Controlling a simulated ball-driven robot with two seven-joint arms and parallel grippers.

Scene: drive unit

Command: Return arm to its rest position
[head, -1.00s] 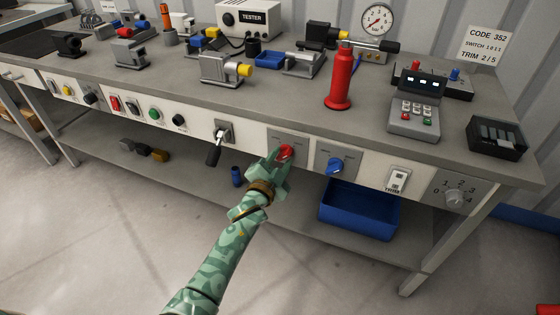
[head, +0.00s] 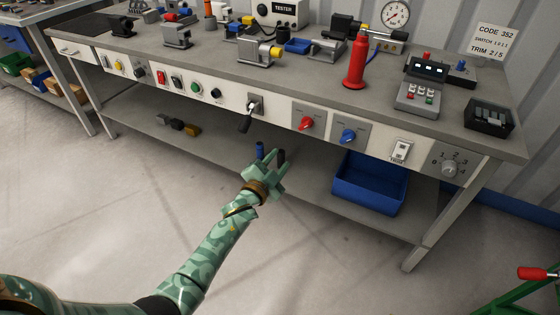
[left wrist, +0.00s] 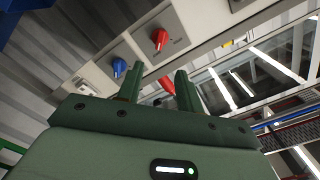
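My left arm comes in from the lower left of the head view. Its green left gripper (head: 272,160) is in the air in front of the bench, below the red rotary knob (head: 306,123) and apart from it. In the left wrist view, the two fingers (left wrist: 158,88) stand apart with nothing held between them. The red knob (left wrist: 160,38) and the blue rotary knob (left wrist: 119,67) show beyond the fingers there. My right gripper is in neither view.
A blue bin (head: 370,187) sits on the lower shelf. A red-handled green frame (head: 520,290) stands at lower right. The floor before the bench is clear.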

